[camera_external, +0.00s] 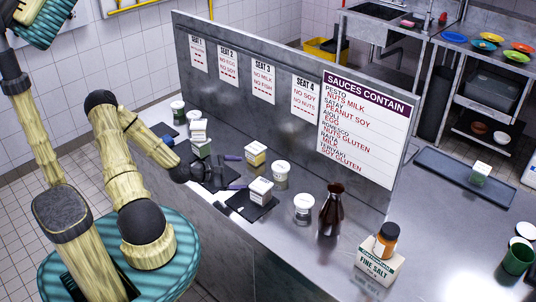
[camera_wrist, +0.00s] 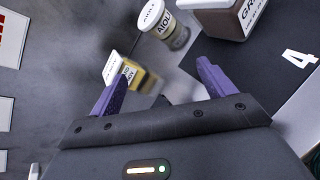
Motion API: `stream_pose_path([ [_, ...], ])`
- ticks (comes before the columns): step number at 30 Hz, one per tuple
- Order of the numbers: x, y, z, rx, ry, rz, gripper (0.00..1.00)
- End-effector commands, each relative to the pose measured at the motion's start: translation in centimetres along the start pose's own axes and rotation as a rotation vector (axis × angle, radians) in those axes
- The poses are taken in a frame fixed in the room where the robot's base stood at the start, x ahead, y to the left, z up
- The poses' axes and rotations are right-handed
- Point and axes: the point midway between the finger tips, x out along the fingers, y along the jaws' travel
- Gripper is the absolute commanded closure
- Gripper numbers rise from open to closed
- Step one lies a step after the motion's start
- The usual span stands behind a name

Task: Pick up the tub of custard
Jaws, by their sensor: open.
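A yellow tub with a white lid, probably the custard (camera_external: 255,153), stands on the steel counter near the upright panel. In the wrist view the yellow tub (camera_wrist: 143,82) is just ahead of the left finger, its label too small to read surely. My gripper (camera_external: 242,171) is open and empty, low over the counter, with its purple fingers pointing right. In the wrist view the gripper (camera_wrist: 158,70) has the tub toward its left finger, not clearly between the two.
A jar marked AIOLI (camera_wrist: 172,35) stands close beyond the yellow tub. A brown tub (camera_wrist: 225,18) sits on the dark mat numbered 4 to the right. A white-lidded jar (camera_external: 304,207), a dark bottle (camera_external: 331,210) and a fine salt box (camera_external: 380,265) stand farther right. The panel (camera_external: 285,125) borders the counter.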

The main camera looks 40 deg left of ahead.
Motion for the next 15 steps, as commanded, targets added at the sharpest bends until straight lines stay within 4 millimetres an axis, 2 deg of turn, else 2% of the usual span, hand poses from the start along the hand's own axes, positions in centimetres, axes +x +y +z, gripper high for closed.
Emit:
stream_pose_path([
  [1,0.1,-0.3,-0.8,-0.080,-0.024,0.045,0.18],
  [9,-1.6,1.6,-2.9,-0.536,-0.212,0.339,0.18],
  [15,-2.9,2.7,-3.4,-0.681,-0.291,0.438,0.18],
])
